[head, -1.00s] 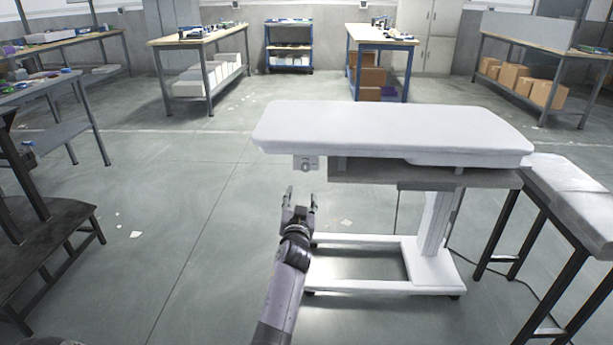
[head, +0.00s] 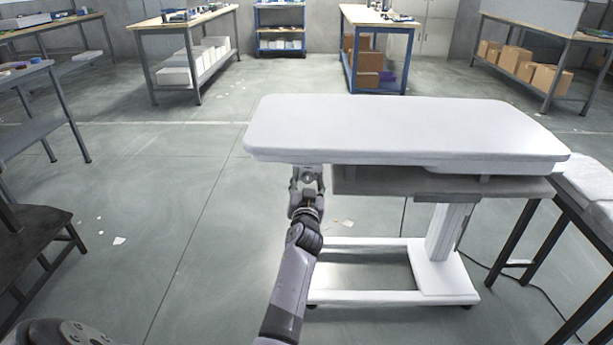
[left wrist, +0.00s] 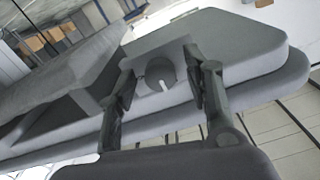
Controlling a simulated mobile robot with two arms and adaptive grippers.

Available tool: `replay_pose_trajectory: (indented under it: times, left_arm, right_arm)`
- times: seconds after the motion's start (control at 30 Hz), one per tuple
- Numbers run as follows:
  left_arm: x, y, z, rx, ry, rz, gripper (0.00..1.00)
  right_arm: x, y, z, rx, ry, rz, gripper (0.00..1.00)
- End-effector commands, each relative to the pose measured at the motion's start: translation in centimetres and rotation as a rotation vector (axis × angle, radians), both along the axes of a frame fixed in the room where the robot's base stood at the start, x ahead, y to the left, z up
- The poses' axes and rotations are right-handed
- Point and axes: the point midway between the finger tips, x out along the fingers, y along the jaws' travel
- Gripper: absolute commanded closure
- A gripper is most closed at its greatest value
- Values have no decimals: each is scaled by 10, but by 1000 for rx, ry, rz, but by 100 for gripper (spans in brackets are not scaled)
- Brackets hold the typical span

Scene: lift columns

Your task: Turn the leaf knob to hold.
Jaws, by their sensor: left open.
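The leaf knob (left wrist: 160,76) is a round grey knob with a white pointer line, on a grey plate (left wrist: 178,62) under the table edge. In the left wrist view it lies between the two open fingers of my left gripper (left wrist: 160,88), with gaps at both sides. In the head view the knob (head: 308,175) sits under the near left edge of the white tabletop (head: 400,128), and my left gripper (head: 307,184) is right in front of it. The fingers partly cover the plate there. I cannot read any marks around the knob. My right gripper is not in view.
The white table stands on a lift column (head: 450,232) with a white floor frame (head: 380,297). A padded bench (head: 590,185) is close at the right, with a cable on the floor. A dark step stand (head: 40,235) is at the left.

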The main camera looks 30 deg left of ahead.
Motion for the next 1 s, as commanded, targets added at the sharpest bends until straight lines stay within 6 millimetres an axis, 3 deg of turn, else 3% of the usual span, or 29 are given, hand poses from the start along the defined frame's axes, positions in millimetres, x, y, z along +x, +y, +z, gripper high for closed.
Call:
replay_pose_trajectory:
  times: [0.27, 1.0]
  left_arm:
    - [0, 0, 0, -1, -1, 0, 54]
    - [0, 0, 0, -1, 0, -1, 100]
  right_arm:
    - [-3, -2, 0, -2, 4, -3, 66]
    - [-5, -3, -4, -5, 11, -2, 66]
